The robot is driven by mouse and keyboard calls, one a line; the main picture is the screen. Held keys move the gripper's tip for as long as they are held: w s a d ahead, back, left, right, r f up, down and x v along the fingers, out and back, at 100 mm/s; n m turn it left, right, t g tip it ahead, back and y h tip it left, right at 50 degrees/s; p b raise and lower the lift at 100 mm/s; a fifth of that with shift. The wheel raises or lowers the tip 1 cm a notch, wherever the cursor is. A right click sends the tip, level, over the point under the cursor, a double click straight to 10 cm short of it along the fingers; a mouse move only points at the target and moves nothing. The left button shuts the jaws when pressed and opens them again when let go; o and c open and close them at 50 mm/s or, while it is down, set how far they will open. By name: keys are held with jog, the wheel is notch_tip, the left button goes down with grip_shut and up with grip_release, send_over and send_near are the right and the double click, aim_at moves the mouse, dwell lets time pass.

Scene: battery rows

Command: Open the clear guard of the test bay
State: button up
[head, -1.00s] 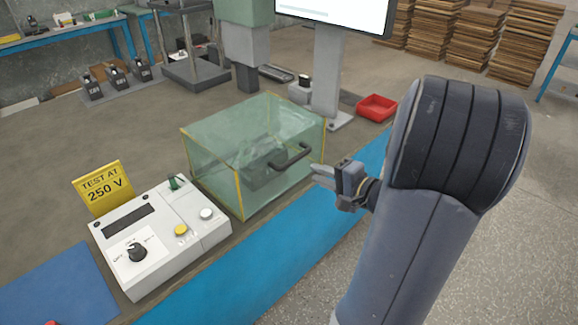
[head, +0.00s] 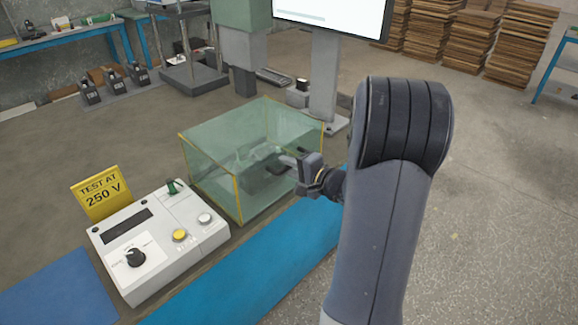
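The clear guard (head: 215,170) of the test bay is a greenish transparent box with yellow edges, standing closed on the bench. Its dark handle is on the front face and is now mostly hidden behind my gripper. My gripper (head: 288,162) is at that front face, with its fingertips at the handle's place. I cannot tell whether the fingers are around the handle or only in front of it, nor whether they are open or shut. A dark shape inside the guard shows only dimly.
A white control box (head: 160,240) with a dial and buttons stands left of the guard, with a yellow "TEST AT 250 V" sign (head: 101,193) behind it. A monitor post (head: 324,80) rises behind the guard. A blue strip (head: 250,262) along the bench front is clear.

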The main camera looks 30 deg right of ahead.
grip_shut()
dwell(0.3)
jog(key=shift+r, duration=0.15)
